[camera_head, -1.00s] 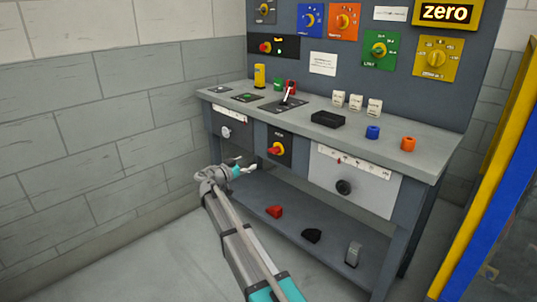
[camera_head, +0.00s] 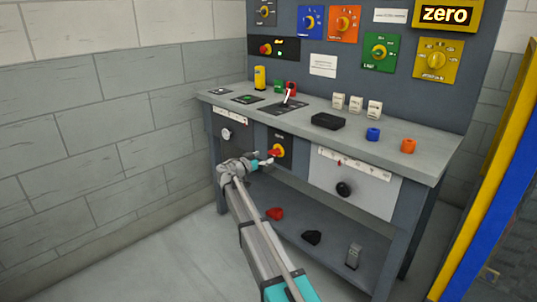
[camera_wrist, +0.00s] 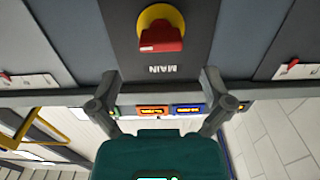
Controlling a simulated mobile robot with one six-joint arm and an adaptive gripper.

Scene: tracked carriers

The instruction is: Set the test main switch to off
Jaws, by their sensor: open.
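The main switch (camera_head: 277,151) is a red handle on a yellow disc, set on a dark plate in the front of the bench below the worktop. In the wrist view the same switch (camera_wrist: 162,30) is at the top centre, with the word MAIN upside down below it. Its red handle points slightly off the horizontal there. My gripper (camera_head: 264,160) is just in front of the switch in the head view, at its lower left. In the wrist view my gripper (camera_wrist: 158,76) has its two fingers spread apart and empty, with the handle beyond them. Contact cannot be told.
A similar red knob (camera_head: 265,49) sits on the back panel among other dials. A drawer-like panel with a black knob (camera_head: 343,189) is to the right. The worktop (camera_head: 400,155) holds a lever, blocks and a black box. Loose parts lie on the lower shelf (camera_head: 330,240).

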